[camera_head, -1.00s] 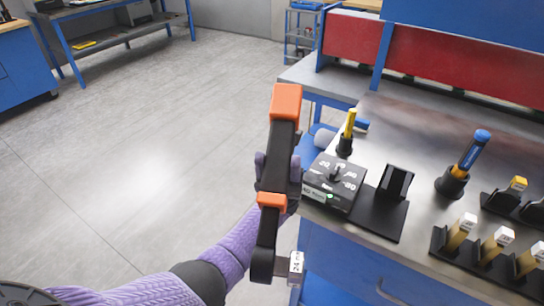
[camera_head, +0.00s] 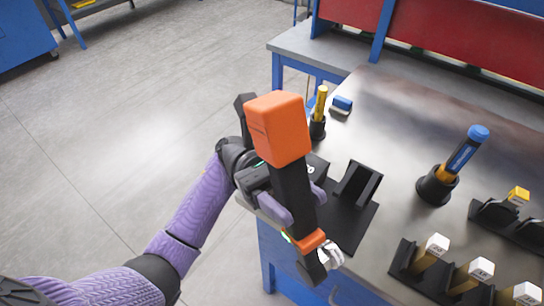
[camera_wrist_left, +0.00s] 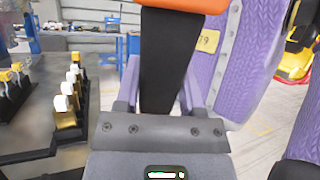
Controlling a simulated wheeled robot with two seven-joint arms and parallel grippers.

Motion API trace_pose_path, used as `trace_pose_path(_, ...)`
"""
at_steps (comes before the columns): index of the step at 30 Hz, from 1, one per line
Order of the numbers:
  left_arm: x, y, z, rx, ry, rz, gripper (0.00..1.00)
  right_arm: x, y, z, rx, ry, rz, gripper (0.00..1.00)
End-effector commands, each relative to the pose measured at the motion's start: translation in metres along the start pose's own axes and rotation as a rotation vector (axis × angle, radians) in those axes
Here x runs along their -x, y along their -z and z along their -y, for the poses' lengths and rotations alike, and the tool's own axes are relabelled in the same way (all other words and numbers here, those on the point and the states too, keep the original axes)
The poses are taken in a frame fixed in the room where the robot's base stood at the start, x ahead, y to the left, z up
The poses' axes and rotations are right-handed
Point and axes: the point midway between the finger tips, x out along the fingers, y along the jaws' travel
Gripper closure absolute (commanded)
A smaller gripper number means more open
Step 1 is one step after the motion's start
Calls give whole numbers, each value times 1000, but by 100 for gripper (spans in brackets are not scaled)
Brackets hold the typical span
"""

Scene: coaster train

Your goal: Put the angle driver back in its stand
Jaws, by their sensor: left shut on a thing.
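The angle driver (camera_head: 279,130) has an orange battery end, a black body and an orange band above a silver head. My left gripper (camera_head: 296,205), with purple fingers, is shut around its black body. It holds the driver tilted above the bench's near left edge, head end lower. In the left wrist view the black body (camera_wrist_left: 166,62) runs between the two fingers (camera_wrist_left: 160,98). The black stand (camera_head: 357,188) on its flat base is on the bench just right of the driver, and its cradle is empty. The driver and arm hide part of the base. My right gripper is out of view.
A dial box (camera_head: 319,168) is mostly hidden behind the driver. A yellow-handled tool (camera_head: 320,103) and blue eraser-like block (camera_head: 342,104) are behind. A blue screwdriver (camera_head: 467,150) stands in a holder to the right. White-topped pieces (camera_head: 432,250) line the front right.

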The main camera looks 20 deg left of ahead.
Motion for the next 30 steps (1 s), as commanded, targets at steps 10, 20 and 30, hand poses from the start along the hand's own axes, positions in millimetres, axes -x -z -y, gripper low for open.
trace_pose_path(10,-14,56,3,-76,-302,-359,100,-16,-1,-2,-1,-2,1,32)
trace_pose_path(20,-9,59,-14,-78,-342,-403,100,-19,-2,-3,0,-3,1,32)
trace_pose_path(30,2,55,-46,-76,-340,-401,100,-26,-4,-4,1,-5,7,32)
